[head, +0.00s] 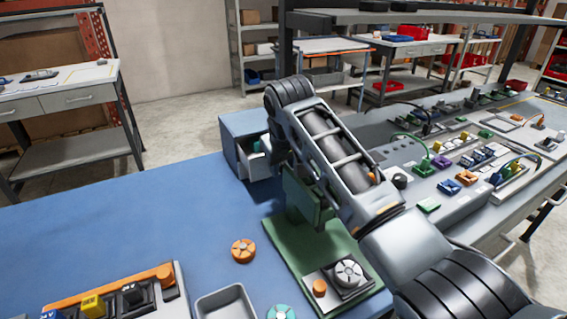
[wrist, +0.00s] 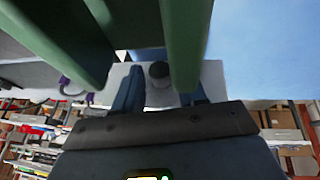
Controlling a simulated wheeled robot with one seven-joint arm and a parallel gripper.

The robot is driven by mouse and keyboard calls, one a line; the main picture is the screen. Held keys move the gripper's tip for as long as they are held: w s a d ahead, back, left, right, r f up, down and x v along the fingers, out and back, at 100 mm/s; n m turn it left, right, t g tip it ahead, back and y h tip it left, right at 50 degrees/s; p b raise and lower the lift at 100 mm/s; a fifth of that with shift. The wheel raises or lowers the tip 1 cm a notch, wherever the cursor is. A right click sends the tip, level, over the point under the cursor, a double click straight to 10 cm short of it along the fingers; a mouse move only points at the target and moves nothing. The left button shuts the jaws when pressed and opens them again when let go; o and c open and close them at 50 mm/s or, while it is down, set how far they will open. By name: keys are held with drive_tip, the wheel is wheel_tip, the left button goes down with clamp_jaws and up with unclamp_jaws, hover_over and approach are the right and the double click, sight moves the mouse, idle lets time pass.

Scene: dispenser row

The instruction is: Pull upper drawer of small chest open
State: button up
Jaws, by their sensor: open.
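The small blue-grey chest (head: 233,130) stands at the far edge of the blue table, its right part hidden behind my arm. A pale drawer (head: 256,166) juts out from its front, with something small and greenish in it; I cannot tell for certain which drawer this is. In the wrist view, my gripper (wrist: 161,88) is open, one finger on each side of a dark round knob (wrist: 159,72) on a pale grey face. I cannot tell whether the fingers touch it. In the head view my gripper is hidden behind my arm.
A green stand (head: 300,243) with a grey round dial (head: 348,272) is close to my arm; its green posts (wrist: 187,40) cross the wrist view. An orange wheel (head: 243,251) and a grey tray (head: 224,303) lie nearer. The table's left part is clear.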

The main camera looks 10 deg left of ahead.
drive_tip(key=shift+o, duration=1)
drive_tip(key=v, duration=0.7)
drive_tip(key=shift+s+r+b, duration=0.2)
drive_tip(key=shift+r+b, duration=0.15)
drive_tip(key=shift+b, duration=0.05)
